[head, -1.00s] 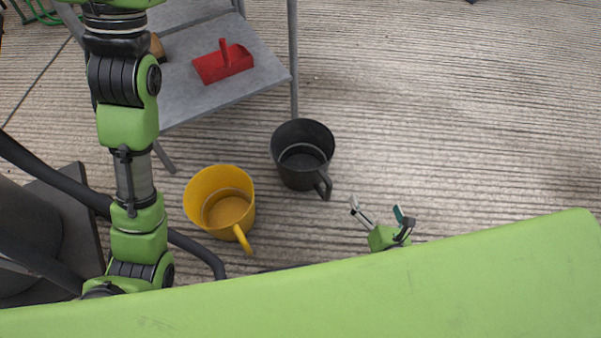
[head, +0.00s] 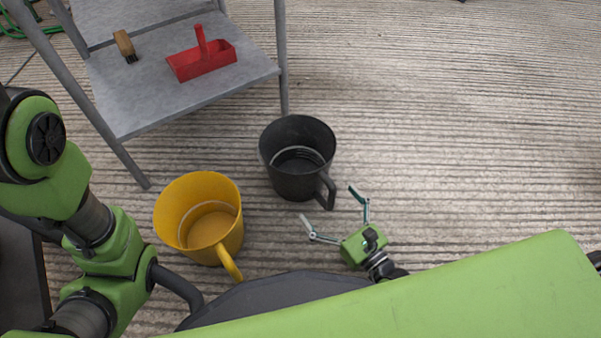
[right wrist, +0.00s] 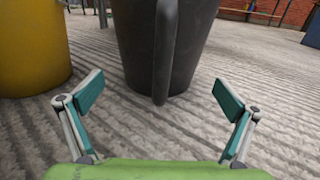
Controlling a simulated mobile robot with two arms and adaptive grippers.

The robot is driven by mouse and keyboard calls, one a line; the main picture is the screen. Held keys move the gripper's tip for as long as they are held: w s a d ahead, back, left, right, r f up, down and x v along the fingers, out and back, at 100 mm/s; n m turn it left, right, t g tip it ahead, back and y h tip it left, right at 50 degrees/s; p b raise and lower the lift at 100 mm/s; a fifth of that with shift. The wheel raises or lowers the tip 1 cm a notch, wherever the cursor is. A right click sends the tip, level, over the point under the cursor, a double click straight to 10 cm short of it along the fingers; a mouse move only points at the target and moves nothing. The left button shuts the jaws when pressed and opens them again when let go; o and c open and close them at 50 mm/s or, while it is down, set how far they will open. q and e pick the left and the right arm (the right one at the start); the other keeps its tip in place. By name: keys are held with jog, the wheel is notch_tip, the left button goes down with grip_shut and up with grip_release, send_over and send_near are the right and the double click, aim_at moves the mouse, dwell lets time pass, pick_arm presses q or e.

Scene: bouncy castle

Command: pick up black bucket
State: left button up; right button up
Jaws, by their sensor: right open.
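The black bucket (head: 297,130) stands upright on the ridged floor, its mouth up and its handle (head: 327,189) on the near right side. My right gripper (head: 333,212) is open and empty, just in front of the handle, its fingers pointing toward the bucket. In the right wrist view the handle (right wrist: 166,50) hangs centrally in front of the black bucket (right wrist: 196,42), beyond the two spread fingertips (right wrist: 158,95). The fingers look apart from the handle. My left arm shows at the left of the head view, but its gripper is not visible.
A yellow bucket (head: 227,238) stands close to the left of the black one. A grey metal shelf (head: 150,95) behind holds a red box-like tool (head: 202,62) and a brush (head: 124,44). The floor at the right (head: 450,130) is clear.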

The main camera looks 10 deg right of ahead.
aim_at(316, 188)
jog(key=shift+w+a, duration=0.25)
jog(key=shift+w, duration=0.45)
jog(key=b+x, duration=0.2)
jog(key=x, duration=0.1)
jog(key=b+x, duration=0.1)
jog(key=shift+w+a+f+b, duration=0.1)
jog(key=shift+w+f+b, duration=0.15)
jog(key=shift+w+b, duration=0.1)
jog(key=shift+w+a+r, duration=0.1)
jog(key=shift+w, duration=0.1)
jog(key=c, duration=1.2)
